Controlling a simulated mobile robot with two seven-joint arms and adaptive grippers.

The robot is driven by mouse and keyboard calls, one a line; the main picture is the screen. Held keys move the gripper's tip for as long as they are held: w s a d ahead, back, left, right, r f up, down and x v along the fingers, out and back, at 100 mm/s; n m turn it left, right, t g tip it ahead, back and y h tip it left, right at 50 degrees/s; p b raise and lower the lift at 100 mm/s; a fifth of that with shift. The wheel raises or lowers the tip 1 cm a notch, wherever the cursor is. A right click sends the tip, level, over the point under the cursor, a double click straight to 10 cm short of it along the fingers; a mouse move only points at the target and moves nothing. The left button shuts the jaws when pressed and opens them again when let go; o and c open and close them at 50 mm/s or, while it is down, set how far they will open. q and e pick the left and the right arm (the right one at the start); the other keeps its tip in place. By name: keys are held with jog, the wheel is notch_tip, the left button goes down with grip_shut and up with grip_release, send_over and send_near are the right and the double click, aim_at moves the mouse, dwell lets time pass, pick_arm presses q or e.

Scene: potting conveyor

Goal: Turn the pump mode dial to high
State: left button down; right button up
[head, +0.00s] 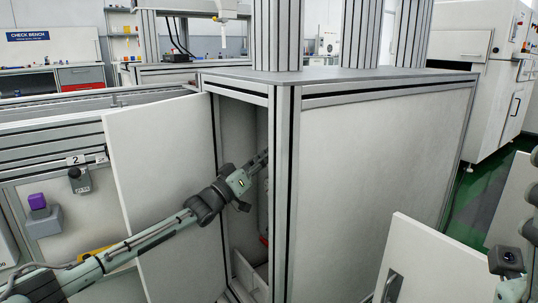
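I cannot make out the pump mode dial; a lit interior shows only as a narrow slot in the open cabinet (236,125). My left arm crosses in front of the open white door (150,150) and reaches into that slot. The end of my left gripper (262,160) is inside, partly behind the front corner post, so its fingers and what they touch are hidden. Part of my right arm shows at the lower right edge, by a white panel; its gripper fingers cannot be made out.
A purple button (37,201) on a grey box and a black knob (74,172) below a "2" label are on the left machine front. A white panel with a dark handle (393,287) stands at lower right. Green floor (480,190) shows at the right.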

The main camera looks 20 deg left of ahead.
dwell(0.3)
pick_arm(q)
jog(key=c, duration=1.3)
grip_release()
jog(key=shift+r, duration=0.1)
notch_tip(320, 180, up, 10)
